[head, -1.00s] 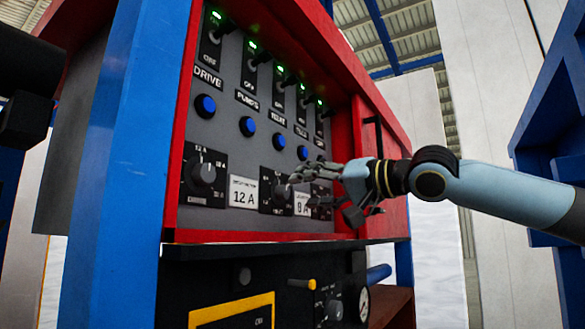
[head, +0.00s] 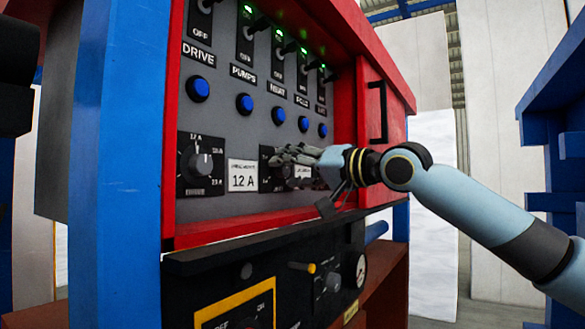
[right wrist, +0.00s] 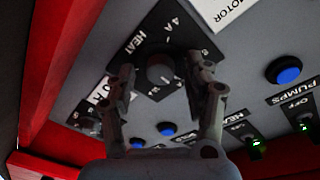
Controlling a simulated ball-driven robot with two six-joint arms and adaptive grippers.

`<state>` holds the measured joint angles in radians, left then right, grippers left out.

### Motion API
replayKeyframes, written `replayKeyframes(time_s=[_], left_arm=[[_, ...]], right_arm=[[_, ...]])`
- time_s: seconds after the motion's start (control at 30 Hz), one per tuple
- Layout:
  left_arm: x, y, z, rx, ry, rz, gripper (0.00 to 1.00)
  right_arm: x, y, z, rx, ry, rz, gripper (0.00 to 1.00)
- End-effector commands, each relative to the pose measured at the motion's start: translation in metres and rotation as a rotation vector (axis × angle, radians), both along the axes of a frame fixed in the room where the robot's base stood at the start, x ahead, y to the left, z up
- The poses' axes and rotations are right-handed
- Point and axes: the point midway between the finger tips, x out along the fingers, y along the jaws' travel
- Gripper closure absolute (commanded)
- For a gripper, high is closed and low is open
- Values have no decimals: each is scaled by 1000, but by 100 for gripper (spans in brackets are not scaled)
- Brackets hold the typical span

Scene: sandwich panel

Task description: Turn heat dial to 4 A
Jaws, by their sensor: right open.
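The heat dial (right wrist: 160,69) is a dark round knob on a black plate marked "HEA..." and "4 A" in the right wrist view. My right gripper (right wrist: 161,78) is open, with one finger on either side of the knob in that view. I cannot tell whether the fingers touch it. The knob's pointer is not clear. In the head view my right gripper (head: 283,158) is in front of the heat dial's black plate (head: 266,181) and hides most of the knob. My left gripper is not in view.
A motor dial (head: 201,165) with a white "12 A" label (head: 242,175) sits left of my right gripper. Blue buttons (head: 245,104) and switches with green lights (head: 281,33) are above. A black lower panel (head: 225,262) juts out below. The red frame (head: 345,150) borders the panel.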

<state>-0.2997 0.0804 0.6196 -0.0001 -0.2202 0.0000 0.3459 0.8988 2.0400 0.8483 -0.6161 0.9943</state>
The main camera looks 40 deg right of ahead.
Motion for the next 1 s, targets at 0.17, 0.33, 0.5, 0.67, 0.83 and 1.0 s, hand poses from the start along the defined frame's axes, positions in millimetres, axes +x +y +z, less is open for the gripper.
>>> replayKeyframes(time_s=[0.17,0.33,0.5,0.67,0.83,1.0], left_arm=[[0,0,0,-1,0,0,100],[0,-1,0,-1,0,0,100],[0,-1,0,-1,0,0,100],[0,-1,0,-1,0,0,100],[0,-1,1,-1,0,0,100],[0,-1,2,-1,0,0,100]], right_arm=[[0,0,0,0,0,0,62],[0,0,0,0,0,0,85],[0,0,0,0,0,0,100],[0,0,0,-9,-3,0,100],[0,0,0,-53,-20,-1,100],[0,0,-1,-147,-60,0,100]])
